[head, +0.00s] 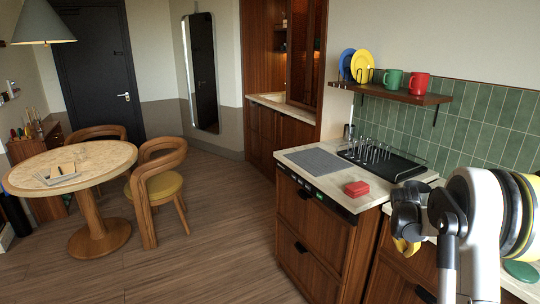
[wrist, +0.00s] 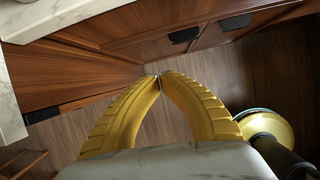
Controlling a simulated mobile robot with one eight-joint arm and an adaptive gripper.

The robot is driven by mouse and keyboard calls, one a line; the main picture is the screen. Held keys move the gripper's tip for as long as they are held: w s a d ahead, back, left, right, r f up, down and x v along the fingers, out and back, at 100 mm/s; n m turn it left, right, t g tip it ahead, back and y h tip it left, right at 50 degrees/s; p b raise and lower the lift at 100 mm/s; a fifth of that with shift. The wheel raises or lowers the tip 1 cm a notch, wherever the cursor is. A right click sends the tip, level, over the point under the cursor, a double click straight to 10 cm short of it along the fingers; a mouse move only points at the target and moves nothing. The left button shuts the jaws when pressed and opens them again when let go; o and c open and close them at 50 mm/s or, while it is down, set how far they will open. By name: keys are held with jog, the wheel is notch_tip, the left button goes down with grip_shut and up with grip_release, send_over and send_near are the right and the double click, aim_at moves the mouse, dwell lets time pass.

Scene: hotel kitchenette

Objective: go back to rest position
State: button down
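My gripper (wrist: 160,77) shows in the wrist view as two ridged yellow fingers whose tips meet, with nothing visible between them. It points down past wooden cabinet fronts toward the wood floor. In the head view my arm is folded at the right, and a bit of the yellow gripper (head: 402,247) shows under the dark wrist, in front of the counter. Most of the gripper is hidden there by the wrist.
A shelf (head: 395,93) above carries plates and mugs. A round table (head: 110,159) and chairs stand at the left. The floor (head: 215,225) between is clear.

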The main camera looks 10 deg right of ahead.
jog(key=s+a+r+m+t+y, duration=0.1)
jog(key=s+a+r+m+t, duration=0.1)
jog(key=s+a+r+m, duration=0.55)
jog(key=s+a+r+m+t+y, duration=0.1)
jog(key=s+a+r+m, duration=0.25)
jog(key=a+r, duration=0.8)
jog(key=s+a+f+m+t+y, duration=0.2)
jog(key=s+a+m, duration=0.8)
jog(key=s+a, duration=0.5)
jog(key=s, duration=0.3)
jog(key=shift+a+f+m, duration=0.15)
jog(key=shift+f+m, duration=0.15)
